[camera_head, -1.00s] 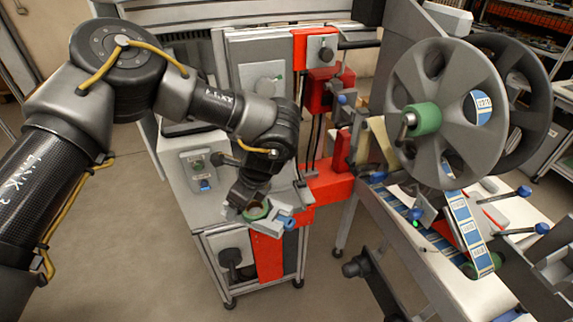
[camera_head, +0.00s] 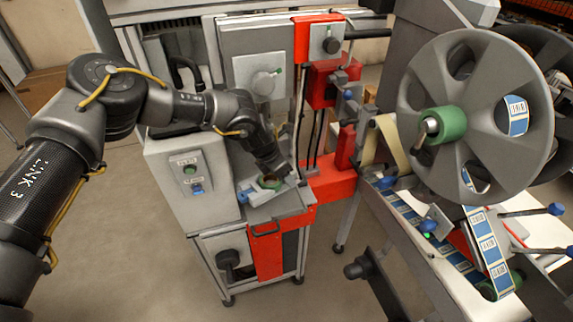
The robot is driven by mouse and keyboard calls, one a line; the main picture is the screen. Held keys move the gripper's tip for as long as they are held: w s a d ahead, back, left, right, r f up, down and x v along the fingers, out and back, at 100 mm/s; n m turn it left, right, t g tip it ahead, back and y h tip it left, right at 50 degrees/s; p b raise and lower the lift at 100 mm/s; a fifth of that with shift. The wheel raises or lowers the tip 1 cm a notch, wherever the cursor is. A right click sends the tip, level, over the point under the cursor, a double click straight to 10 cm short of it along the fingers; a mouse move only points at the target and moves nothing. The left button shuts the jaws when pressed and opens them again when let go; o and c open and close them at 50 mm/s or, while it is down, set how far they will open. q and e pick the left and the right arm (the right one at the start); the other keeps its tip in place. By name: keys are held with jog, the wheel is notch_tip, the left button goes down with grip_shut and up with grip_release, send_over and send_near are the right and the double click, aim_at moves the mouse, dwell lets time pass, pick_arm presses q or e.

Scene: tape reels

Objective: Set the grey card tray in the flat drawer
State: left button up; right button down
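My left arm comes in from the left, and its gripper (camera_head: 268,180) points down over the top of a grey cabinet (camera_head: 284,209). I cannot tell whether this piece is the card tray or part of the gripper, and the finger gap is not clear. No grey card tray or flat drawer can be picked out for certain. A red front panel (camera_head: 267,252) with a dark handle is below the gripper. My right gripper is not in view.
A grey control box (camera_head: 190,178) stands left of the gripper. A red upright frame (camera_head: 302,60) rises behind it. A large grey reel (camera_head: 480,75) with a green hub and a label strip (camera_head: 487,250) fill the right side. Open floor lies at front left.

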pick_arm(q)
jog(key=shift+w+d+f+m+g, duration=0.2)
jog(key=shift+w+d+m+g, duration=0.1)
jog(key=shift+w+m, duration=0.3)
jog(key=c, duration=0.4)
jog(key=shift+o, duration=0.2)
jog(key=shift+w+d+m, duration=0.15)
jog(key=shift+d+m, duration=0.05)
jog(key=shift+m, duration=0.2)
jog(key=shift+w+m+h, duration=0.1)
jog(key=shift+m+h, duration=0.2)
jog(key=shift+r+g, duration=0.2)
jog(key=shift+g, duration=0.1)
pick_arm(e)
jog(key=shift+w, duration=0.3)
pick_arm(q)
jog(key=shift+f, duration=0.1)
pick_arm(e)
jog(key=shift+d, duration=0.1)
